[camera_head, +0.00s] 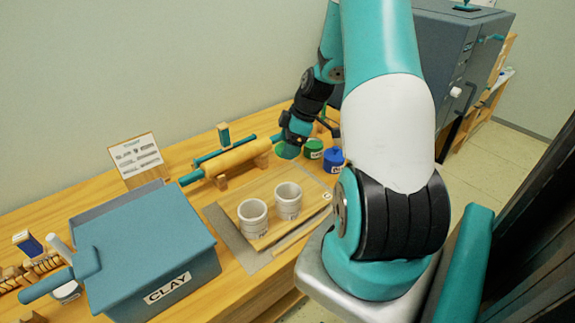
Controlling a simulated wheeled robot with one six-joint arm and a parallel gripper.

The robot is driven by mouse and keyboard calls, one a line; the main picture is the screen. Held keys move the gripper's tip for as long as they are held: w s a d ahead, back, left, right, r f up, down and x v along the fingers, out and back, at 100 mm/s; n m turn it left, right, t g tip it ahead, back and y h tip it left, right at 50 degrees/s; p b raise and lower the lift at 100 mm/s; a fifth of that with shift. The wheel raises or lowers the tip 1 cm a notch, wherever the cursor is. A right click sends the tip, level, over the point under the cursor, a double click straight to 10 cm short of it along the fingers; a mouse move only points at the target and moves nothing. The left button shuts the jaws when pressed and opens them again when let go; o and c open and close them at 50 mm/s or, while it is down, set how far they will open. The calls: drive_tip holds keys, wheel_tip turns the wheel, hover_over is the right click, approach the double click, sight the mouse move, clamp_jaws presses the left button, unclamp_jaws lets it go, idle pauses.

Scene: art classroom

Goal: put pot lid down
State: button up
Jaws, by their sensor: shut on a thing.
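My gripper (296,138) is at the end of my arm, low over the back of the wooden table. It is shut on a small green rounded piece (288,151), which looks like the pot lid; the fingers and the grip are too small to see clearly. Two white pots (253,220) and (288,203) stand upright and open on a wooden board (236,197), nearer than the gripper. I cannot tell whether the held piece touches anything below it.
A green jar (314,149) and a blue jar (333,160) stand just right of the gripper. A rolling pin (238,158) lies in a cradle to its left. A blue clay bin (150,255) fills the near left. A grey kiln-like cabinet (460,60) stands behind right.

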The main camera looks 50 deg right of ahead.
sight(284, 174)
wheel_tip(284, 174, down, 8)
drive_tip(key=shift+f+p, duration=0.15)
drive_tip(key=shift+p, duration=0.15)
drive_tip(key=shift+f, duration=0.15)
drive_tip(key=o, duration=0.9)
drive_tip(key=shift+c, duration=0.2)
